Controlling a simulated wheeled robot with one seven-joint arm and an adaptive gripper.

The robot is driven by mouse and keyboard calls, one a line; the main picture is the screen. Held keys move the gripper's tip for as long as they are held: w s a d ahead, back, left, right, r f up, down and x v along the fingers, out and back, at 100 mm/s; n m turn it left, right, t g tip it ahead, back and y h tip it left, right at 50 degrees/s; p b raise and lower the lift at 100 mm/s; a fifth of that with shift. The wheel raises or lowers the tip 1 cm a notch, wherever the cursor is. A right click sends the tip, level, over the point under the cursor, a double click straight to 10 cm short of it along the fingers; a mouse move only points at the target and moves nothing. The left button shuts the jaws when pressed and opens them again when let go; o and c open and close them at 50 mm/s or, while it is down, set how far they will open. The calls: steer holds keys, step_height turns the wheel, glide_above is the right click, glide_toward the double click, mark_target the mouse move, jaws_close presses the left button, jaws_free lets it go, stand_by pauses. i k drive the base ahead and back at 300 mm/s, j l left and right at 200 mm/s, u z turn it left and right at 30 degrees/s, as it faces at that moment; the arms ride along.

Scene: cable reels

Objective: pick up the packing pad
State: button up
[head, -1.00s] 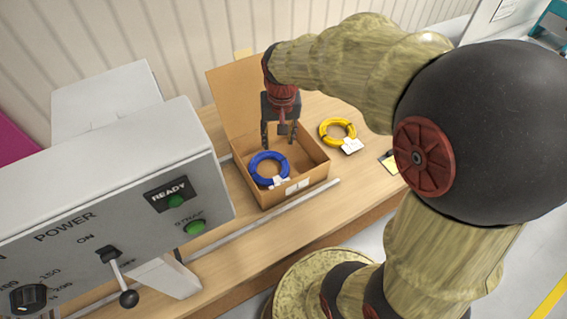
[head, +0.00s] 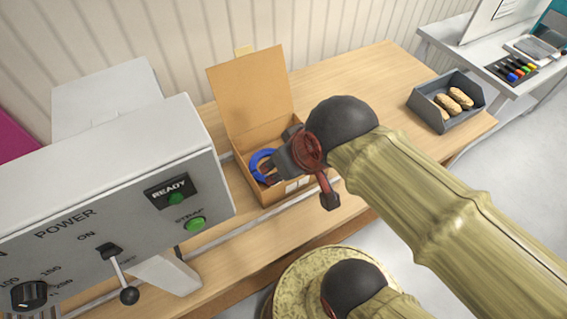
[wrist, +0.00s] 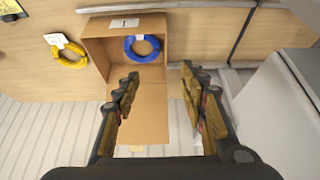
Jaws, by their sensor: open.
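Several tan, oblong objects that look like packing pads (head: 460,98) lie in a grey bin (head: 425,112) at the right end of the wooden bench in the head view. They do not show in the wrist view. My gripper (head: 277,168) is far to their left, by the open cardboard box. In the wrist view my gripper (wrist: 160,74) has its two fingers wide apart with nothing between them. The box (wrist: 98,45) and a blue cable coil (wrist: 142,48) inside it lie beyond the fingertips.
The cardboard box (head: 250,95) has its lid raised, with the blue coil (head: 258,160) inside. A yellow coil (wrist: 68,55) lies beside it. A grey strapping machine (head: 110,190) stands at left. The bench between box and bin is largely clear.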

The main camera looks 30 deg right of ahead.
mark_target(444, 101)
steer(key=z, duration=2.2)
steer(key=i+l, duration=0.3)
steer(key=i, duration=0.2)
steer(key=i+l+z, duration=0.1)
steer(key=i+l, duration=0.25)
steer(key=i, duration=0.15)
steer(key=i+l, duration=0.25)
steer(key=i, duration=0.25)
steer(key=l+z, duration=0.05)
